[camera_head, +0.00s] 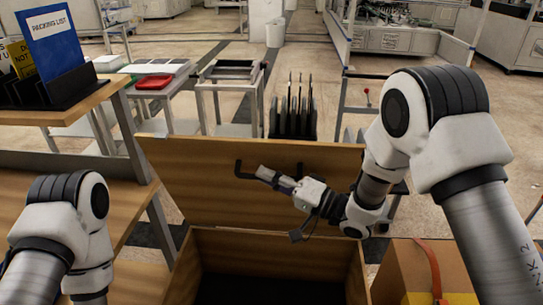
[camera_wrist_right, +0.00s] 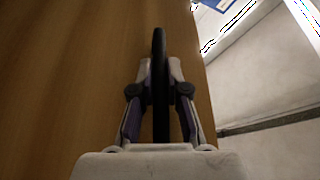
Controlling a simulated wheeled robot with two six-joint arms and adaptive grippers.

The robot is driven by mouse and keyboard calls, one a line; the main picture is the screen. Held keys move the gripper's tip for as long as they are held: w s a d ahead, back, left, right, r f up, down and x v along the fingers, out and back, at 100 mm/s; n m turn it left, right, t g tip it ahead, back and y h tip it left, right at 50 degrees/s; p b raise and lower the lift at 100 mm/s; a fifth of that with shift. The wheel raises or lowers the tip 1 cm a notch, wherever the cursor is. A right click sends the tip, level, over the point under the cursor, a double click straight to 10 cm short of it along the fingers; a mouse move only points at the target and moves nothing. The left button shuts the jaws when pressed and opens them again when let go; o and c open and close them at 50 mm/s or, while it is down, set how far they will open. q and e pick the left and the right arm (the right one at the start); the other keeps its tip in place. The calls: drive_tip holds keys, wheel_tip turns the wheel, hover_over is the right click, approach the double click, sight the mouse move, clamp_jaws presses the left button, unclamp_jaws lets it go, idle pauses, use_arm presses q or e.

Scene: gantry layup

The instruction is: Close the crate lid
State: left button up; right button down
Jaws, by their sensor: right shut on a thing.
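The wooden crate lid (camera_head: 205,200) stands raised and tilted at the back of the open wooden crate (camera_head: 280,252). The crate's inside is dark. A black handle (camera_head: 240,170) is fixed on the lid's face. My right gripper (camera_head: 264,175) reaches in from the right and is shut on this handle. In the right wrist view, the fingers (camera_wrist_right: 160,78) sit on both sides of the dark handle bar (camera_wrist_right: 160,100), close to the lid's wooden face (camera_wrist_right: 70,80). Only my left arm shows at the lower left; its gripper is out of view.
A wooden shelf (camera_head: 80,104) with a packing-list binder (camera_head: 53,42) stands at left. A cardboard box (camera_head: 405,270) with an orange strap sits right of the crate. Behind the lid are small carts and a black rack (camera_head: 293,118). Open floor lies beyond.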

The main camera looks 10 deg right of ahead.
use_arm(q)
drive_tip(key=shift+f, duration=0.1)
use_arm(e)
drive_tip(key=shift+s+a+f, duration=0.15)
drive_tip(key=shift+s+f, duration=0.2)
drive_tip(key=shift+s, duration=0.35)
drive_tip(key=shift+s+a+f, duration=0.15)
drive_tip(key=shift+s+f, duration=0.15)
drive_tip(key=shift+s, duration=0.35)
use_arm(q)
drive_tip(key=shift+c, duration=0.3)
